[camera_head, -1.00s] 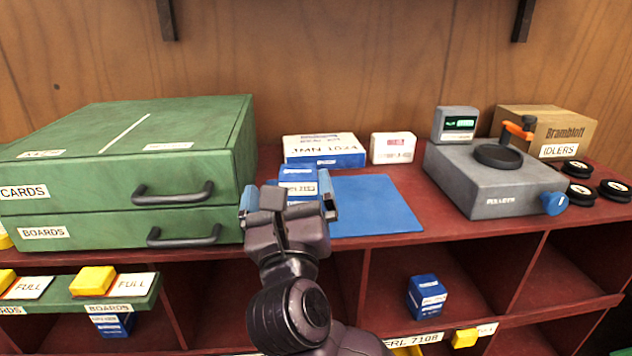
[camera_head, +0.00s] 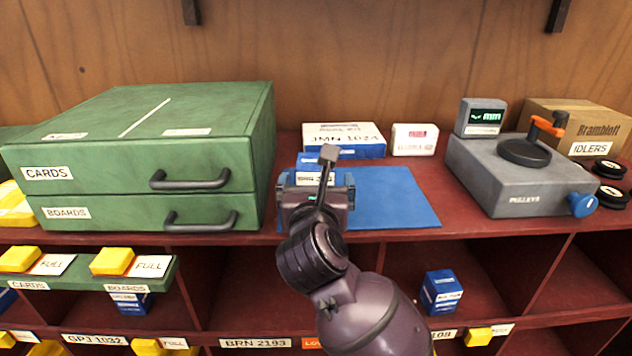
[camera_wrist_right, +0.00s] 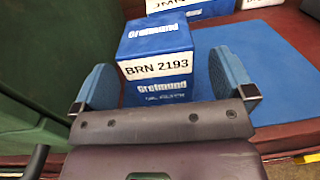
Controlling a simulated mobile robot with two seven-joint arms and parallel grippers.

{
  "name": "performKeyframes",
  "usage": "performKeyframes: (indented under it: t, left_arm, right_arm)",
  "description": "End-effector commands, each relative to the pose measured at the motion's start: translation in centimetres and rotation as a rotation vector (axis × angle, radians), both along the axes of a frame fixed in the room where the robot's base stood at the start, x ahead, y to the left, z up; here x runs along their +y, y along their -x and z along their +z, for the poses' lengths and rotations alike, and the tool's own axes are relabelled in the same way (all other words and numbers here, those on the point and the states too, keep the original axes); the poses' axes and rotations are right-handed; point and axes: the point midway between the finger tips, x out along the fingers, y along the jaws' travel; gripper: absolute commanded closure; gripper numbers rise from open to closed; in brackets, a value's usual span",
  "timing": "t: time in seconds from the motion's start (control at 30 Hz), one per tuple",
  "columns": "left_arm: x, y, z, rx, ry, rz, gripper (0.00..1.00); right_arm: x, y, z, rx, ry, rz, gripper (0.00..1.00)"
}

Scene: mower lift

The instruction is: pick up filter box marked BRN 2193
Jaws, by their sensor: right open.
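The filter box marked BRN 2193 (camera_wrist_right: 155,62) is blue with a white label band and stands by the left part of a blue mat (camera_head: 395,200). In the head view the box (camera_head: 309,162) is mostly hidden behind my right gripper (camera_head: 317,180). In the right wrist view my right gripper (camera_wrist_right: 166,84) is open, with one blue finger pad on each side of the box's near end. A gap shows at the right pad; contact at the left pad is hard to tell. My left gripper is not in view.
Green CARDS and BOARDS drawers (camera_head: 140,165) stand close on the left. A JMN 1024 box (camera_head: 343,140) and a small white box (camera_head: 414,139) stand behind. A grey pulley device (camera_head: 520,180) is on the right. The mat's right part is clear.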

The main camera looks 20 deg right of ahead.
Motion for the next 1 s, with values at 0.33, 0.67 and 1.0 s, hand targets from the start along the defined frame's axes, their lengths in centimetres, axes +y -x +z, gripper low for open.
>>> performKeyframes:
  t: [0.33,0.67,1.0]
  left_arm:
    - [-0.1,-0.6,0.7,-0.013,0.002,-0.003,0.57]
    - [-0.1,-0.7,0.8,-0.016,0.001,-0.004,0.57]
    - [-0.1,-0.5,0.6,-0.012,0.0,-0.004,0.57]
  right_arm:
    - [-1.2,-4.0,0.1,-0.001,0.003,-0.001,0.0]
    - [-1.3,-4.3,0.0,0.0,0.0,0.0,0.06]
    - [-1.3,-4.2,0.1,-0.001,0.001,0.0,0.58]
